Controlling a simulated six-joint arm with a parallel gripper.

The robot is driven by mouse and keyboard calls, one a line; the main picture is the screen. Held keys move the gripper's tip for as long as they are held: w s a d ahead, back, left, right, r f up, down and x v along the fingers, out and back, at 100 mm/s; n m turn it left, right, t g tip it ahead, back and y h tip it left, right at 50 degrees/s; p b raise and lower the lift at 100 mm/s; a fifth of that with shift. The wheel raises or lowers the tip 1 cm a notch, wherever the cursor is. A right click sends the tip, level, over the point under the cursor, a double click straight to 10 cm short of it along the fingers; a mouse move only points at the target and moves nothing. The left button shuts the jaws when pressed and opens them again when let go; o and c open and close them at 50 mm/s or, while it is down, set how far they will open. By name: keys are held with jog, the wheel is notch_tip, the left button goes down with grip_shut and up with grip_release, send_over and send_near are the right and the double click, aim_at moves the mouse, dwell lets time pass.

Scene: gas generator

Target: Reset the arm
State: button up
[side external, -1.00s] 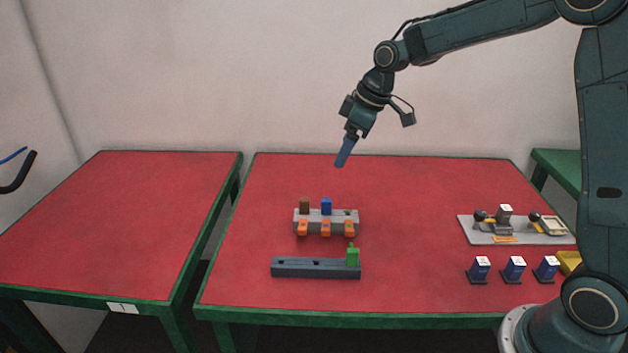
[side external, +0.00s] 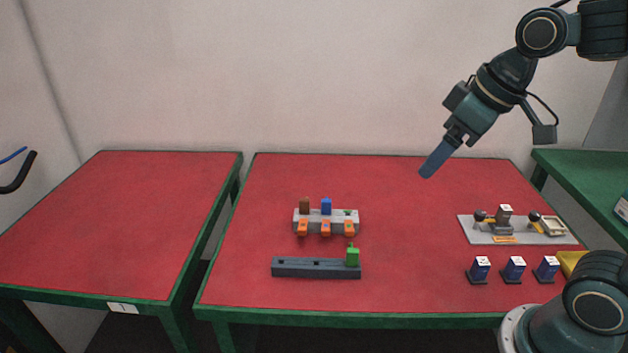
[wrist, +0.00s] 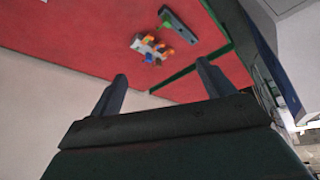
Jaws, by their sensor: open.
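My gripper (side external: 437,160) hangs in the air above the back right part of the red table, clear of everything on it. In the wrist view its two fingers (wrist: 163,88) stand wide apart with nothing between them. The arm reaches in from the upper right in the side view.
On the red table (side external: 400,280) are a grey block (side external: 345,226) with brown, blue and orange parts, and a dark rack (side external: 310,268) holding a green piece (side external: 352,257). A grey plate (side external: 480,236) with levers and several dark blue blocks (side external: 515,266) are at right. Another red table (side external: 120,230) is left.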

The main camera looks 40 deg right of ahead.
jog(key=s+f+m, duration=0.2)
jog(key=s, duration=0.7)
jog(key=shift+d+t, duration=0.15)
jog(key=shift+t, duration=0.15)
